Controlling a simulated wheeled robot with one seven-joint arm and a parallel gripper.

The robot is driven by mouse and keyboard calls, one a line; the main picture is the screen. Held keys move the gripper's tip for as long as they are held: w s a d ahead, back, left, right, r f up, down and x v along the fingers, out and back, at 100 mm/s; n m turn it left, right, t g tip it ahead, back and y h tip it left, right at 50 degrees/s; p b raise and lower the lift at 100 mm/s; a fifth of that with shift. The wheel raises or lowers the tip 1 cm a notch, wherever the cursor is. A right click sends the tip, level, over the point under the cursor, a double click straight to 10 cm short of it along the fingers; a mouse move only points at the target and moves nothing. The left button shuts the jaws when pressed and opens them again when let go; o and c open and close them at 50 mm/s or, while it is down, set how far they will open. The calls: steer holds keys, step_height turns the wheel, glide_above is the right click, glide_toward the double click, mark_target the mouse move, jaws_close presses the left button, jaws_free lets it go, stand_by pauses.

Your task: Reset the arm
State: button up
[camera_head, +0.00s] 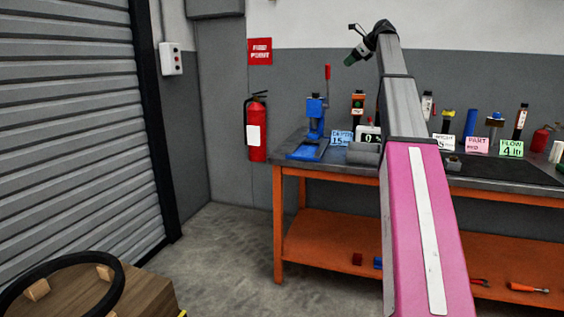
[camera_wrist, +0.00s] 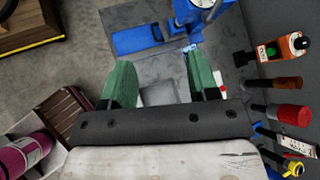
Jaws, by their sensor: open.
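My arm rises from the bottom of the head view with a pink lower link and a grey upper part. It bends over at the top, where my gripper (camera_head: 350,60) points down and left, high above the back of the workbench (camera_head: 320,174). In the wrist view my gripper (camera_wrist: 162,82) has two green fingers standing well apart. Nothing is held between them. The bench top shows below the fingers, with a pale patch in the gap that I cannot identify.
A blue press (camera_head: 315,118) with a red-handled lever stands at the bench's left end. Several tools and labels line the bench's back. A fire extinguisher (camera_head: 256,128) hangs on the wall. A wooden box (camera_head: 150,292) with a black ring stands lower left. The floor between is clear.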

steer(key=s+a+f+n+g+h, duration=0.1)
steer(key=s+a+f+n, duration=0.3)
steer(key=f, duration=1.2)
steer(key=s+a+f+n+g+h, duration=0.15)
steer(key=s+f, duration=0.35)
steer(key=f, duration=1.1)
steer(key=s+a+f+n+g+h, duration=0.15)
steer(key=s+f+n, duration=0.3)
steer(key=f, duration=1.15)
steer(key=s+a+f+n+g+h, duration=0.1)
steer(key=s+f+n, duration=0.5)
steer(key=s+f, duration=0.7)
steer(key=s+a+f+n+g+h, duration=0.2)
steer(key=s+f+n, duration=0.4)
steer(key=s+f, duration=0.8)
steer(key=s, duration=0.4)
steer(key=shift+a+h, duration=0.3)
